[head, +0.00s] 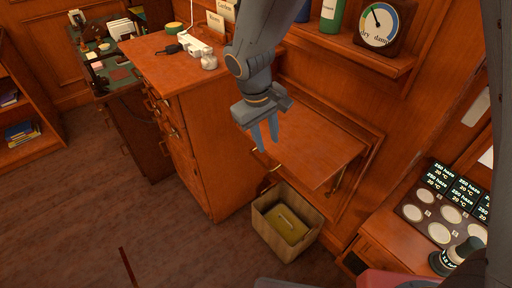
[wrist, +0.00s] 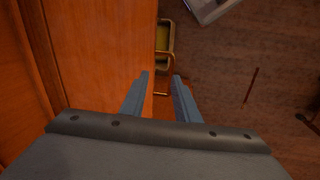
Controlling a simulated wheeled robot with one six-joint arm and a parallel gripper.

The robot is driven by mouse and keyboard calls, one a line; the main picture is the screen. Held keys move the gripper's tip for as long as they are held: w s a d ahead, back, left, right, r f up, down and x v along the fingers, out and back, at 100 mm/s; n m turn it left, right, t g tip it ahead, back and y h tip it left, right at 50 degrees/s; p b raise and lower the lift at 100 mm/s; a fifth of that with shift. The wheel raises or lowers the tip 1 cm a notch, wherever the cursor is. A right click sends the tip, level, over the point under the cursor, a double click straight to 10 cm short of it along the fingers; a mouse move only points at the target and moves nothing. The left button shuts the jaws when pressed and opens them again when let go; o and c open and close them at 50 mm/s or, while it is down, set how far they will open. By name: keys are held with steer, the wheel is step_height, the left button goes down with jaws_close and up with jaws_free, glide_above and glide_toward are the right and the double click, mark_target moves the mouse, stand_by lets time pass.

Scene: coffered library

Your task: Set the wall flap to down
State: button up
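The wall flap (head: 318,148) is an orange-brown wooden panel standing out from its wall frame, roughly level like a shelf. A small brass handle (head: 275,168) shows at its outer edge. My gripper (head: 266,145) points down at the flap's outer left part, its fingers apart with nothing held. I cannot tell how far above the handle the fingertips are.
A wooden bin (head: 272,241) with a yellowish thing inside stands on the floor below the flap. A wooden cabinet (head: 206,130) stands close on the left. A counter with round pads (head: 440,232) is at right. A shelf with a dial (head: 379,23) is above.

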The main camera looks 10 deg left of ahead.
mark_target(258, 159)
steer(key=shift+n, duration=0.5)
steer(key=shift+w+a+f+p, duration=0.1)
steer(key=shift+a+f+p, duration=0.3)
steer(key=shift+f, duration=0.9)
steer(key=shift+w+a+f+p, duration=0.2)
steer(key=shift+a+f, duration=0.35)
steer(key=shift+f, duration=0.7)
steer(key=shift+w+a+f+p, duration=0.1)
steer(key=shift+a+f+p, duration=0.3)
steer(key=shift+f, duration=0.9)
steer(key=shift+a, duration=0.1)
jaws_close()
jaws_free()
